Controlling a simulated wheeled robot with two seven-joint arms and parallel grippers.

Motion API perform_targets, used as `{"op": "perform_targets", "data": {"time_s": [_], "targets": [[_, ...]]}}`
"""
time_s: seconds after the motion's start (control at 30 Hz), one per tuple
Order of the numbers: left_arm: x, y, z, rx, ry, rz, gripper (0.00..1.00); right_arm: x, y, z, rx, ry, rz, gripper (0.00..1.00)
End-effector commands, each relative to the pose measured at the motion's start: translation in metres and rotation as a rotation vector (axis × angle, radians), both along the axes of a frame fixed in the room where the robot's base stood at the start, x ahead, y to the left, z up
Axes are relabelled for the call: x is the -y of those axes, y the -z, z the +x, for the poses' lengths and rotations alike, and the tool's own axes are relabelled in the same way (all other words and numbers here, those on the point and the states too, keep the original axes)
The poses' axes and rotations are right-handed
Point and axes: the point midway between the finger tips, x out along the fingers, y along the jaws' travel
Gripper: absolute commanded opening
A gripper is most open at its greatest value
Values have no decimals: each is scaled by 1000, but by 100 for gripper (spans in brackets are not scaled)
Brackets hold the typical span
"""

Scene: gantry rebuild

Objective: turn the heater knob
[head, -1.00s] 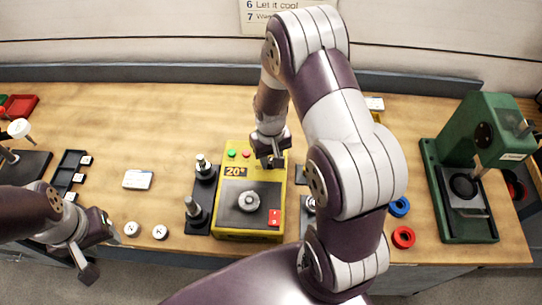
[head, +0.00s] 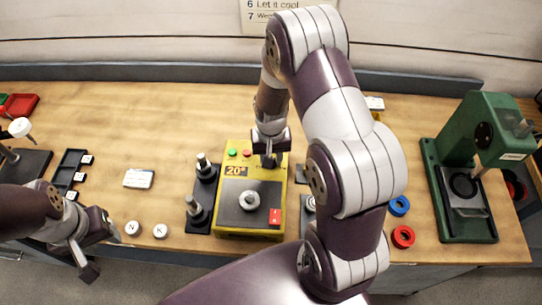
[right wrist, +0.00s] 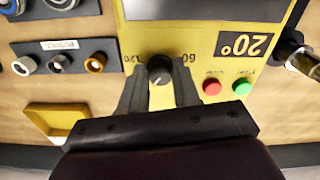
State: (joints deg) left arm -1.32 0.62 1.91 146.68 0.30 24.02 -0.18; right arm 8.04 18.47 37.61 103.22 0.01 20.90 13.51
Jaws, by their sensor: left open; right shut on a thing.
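The yellow heater (head: 229,205) stands at the middle front of the bench. Its display (head: 236,170) reads 20°, with a green and a red button behind it. The black heater knob (right wrist: 160,70) shows in the right wrist view, with a white pointer line and the marks 60 and 120 beside it. My right gripper (right wrist: 160,88) is shut on the knob, a finger on each side. In the head view my right gripper (head: 270,160) hides the knob. My left gripper (head: 98,248) is open and empty at the bench's front left edge.
A green press (head: 459,165) stands right, near blue (head: 399,199) and red rings (head: 403,229). White round pieces (head: 132,228) lie front left.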

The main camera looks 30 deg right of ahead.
Motion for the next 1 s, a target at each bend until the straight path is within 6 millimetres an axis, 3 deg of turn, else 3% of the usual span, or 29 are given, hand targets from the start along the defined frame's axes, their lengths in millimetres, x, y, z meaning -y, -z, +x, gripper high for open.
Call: {"op": "perform_targets", "data": {"time_s": [0.07, 0.1, 0.17, 0.43, 0.53, 0.9, 1.0], "targets": [[0, -1, 0, 0, 0, 0, 43, 1, -5, 7, 21, 0, -3, 1], [0, -1, 0, 0, 0, 0, 43, 1, -5, 7, 21, 0, -3, 41], [0, -1, 0, 0, 0, 0, 43, 1, -5, 6, 19, 0, -3, 56], [0, 0, 0, 0, 0, 0, 43, 1, -3, 3, 9, -1, -1, 56], [0, 3, 0, 0, 0, 0, 43, 1, -11, 4, 11, -1, -1, 56], [0, 21, 0, 0, 0, 0, 43, 1, -102, 4, 16, 0, -2, 56], [0, 23, 0, 0, 0, 0, 43, 1, -119, 4, 14, 0, -2, 56]]}}
